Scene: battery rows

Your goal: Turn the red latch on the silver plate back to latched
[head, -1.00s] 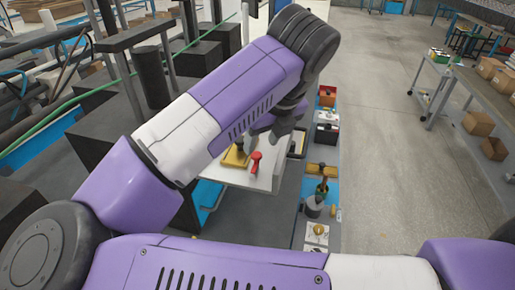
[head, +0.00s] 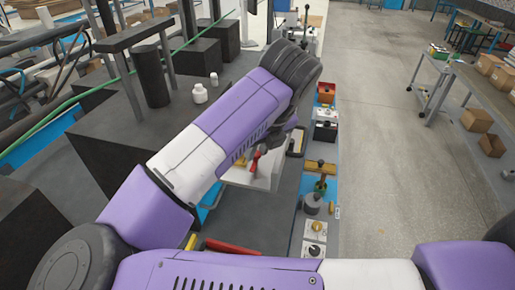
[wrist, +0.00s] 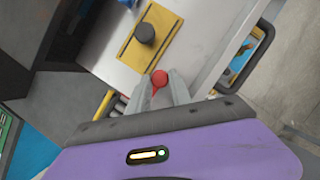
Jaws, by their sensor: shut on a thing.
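The red latch (wrist: 159,78) stands at the edge of the silver plate (wrist: 195,47) in the wrist view. My gripper (wrist: 162,88) is shut on the red latch, with one grey finger on each side of it. In the head view the red latch (head: 256,158) shows just below my wrist, and part of the silver plate (head: 238,178) shows under my arm. A yellow plate (wrist: 150,38) with a dark round knob (wrist: 145,33) lies on the silver plate, beside the latch.
A side bench to the right of the silver plate carries a yellow-topped fixture (head: 321,167), a grey cylinder (head: 313,200) and a red box (head: 326,92). White bottles (head: 200,93) stand on a dark block at the left. The floor on the right is open.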

